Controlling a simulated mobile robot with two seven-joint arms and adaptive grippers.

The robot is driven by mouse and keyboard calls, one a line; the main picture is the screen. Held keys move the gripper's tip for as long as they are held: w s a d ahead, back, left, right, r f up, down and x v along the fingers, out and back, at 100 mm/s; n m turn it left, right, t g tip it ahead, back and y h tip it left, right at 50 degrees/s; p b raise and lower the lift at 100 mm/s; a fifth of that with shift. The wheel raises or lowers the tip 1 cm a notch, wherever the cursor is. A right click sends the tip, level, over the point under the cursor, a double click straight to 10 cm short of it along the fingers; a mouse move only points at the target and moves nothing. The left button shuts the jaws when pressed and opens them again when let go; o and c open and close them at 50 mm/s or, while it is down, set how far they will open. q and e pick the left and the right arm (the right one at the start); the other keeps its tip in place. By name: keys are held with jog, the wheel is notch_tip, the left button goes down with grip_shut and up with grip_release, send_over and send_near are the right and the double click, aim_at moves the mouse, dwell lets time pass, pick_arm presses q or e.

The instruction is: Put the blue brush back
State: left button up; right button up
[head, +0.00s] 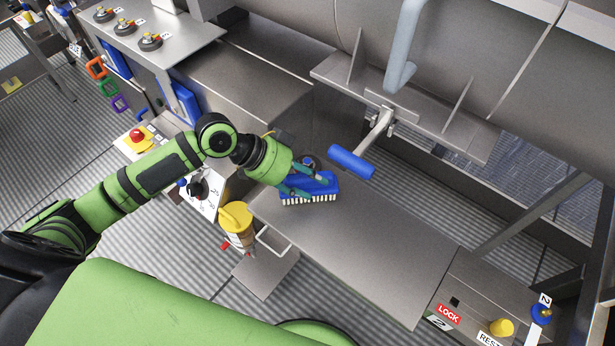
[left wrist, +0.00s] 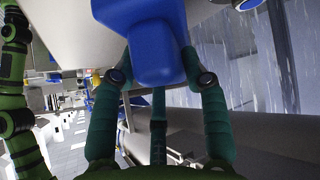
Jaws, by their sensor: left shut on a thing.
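The blue brush (head: 322,184) has a blue body with white bristles along its lower edge. It is at the left end of the steel shelf (head: 350,235); I cannot tell whether its bristles touch the surface. My left gripper (head: 305,188) is shut on the brush, with its teal fingers against the blue body. In the left wrist view the blue brush (left wrist: 155,45) fills the top middle, between the fingers of my left gripper (left wrist: 160,80). My right gripper is in neither view.
A blue-handled lever (head: 351,162) stands just right of the brush. A yellow-topped container (head: 237,220) is below the shelf's left end. A panel with a LOCK label (head: 448,314) is at the lower right. The middle of the shelf is bare.

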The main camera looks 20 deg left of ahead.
pick_arm(q)
jog(key=shift+f, duration=0.3)
jog(key=o, duration=1.3)
jog(key=shift+c, duration=0.2)
jog(key=shift+a, duration=0.1)
